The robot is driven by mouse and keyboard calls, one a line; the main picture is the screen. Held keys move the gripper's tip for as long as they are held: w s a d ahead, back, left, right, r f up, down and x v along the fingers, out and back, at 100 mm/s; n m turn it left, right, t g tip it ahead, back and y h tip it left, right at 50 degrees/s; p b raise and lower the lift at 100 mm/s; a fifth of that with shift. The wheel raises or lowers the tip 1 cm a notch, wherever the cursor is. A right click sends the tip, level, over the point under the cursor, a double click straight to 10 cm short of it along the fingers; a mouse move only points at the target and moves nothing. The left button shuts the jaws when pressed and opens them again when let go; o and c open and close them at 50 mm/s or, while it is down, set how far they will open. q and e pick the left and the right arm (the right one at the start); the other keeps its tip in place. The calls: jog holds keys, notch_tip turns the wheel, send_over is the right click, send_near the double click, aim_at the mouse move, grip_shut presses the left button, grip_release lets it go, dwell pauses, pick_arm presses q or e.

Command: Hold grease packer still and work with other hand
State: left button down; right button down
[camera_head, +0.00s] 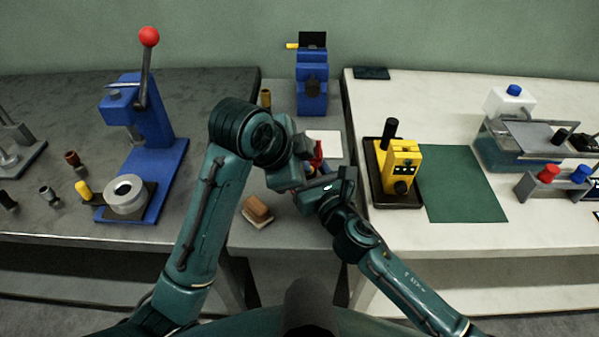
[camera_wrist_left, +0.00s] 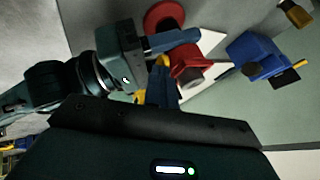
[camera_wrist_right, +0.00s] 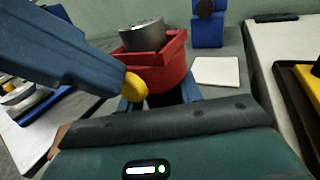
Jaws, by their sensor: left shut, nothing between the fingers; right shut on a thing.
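The grease packer, a red cup-like body (camera_wrist_right: 158,68), has a grey metal cylinder (camera_wrist_right: 146,34) standing in its top. It shows small between my arms in the head view (camera_head: 316,156) and in the left wrist view (camera_wrist_left: 190,68). My right gripper (camera_wrist_right: 160,100) is shut on the red packer, with a blue finger at its side. My left gripper (camera_head: 306,182) is shut and empty close beside the packer; its finger also shows in the left wrist view (camera_wrist_left: 165,88). A yellow rounded piece (camera_wrist_right: 134,87) is at the left fingers. I cannot tell whether it touches the packer.
A blue lever press (camera_head: 160,165) stands on the left bench, and a blue device (camera_head: 312,85) at the back centre. A brown block (camera_head: 257,209) lies below. A yellow unit (camera_head: 401,165) and a green mat (camera_head: 462,185) are on the right bench.

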pick_arm(q)
jog(key=shift+w+a+f, duration=0.1)
jog(key=shift+a, duration=0.1)
jog(key=s+a+r, duration=0.3)
jog(key=s+r, duration=0.5)
jog(key=shift+s+a+r, duration=0.15)
jog(key=shift+s+r, duration=0.1)
jog(key=shift+s, duration=0.15)
dwell(2.3)
jog(key=shift+s+a, duration=0.2)
jog(key=shift+s, duration=0.35)
jog(key=shift+s+a, duration=0.15)
jog(key=shift+s, duration=0.4)
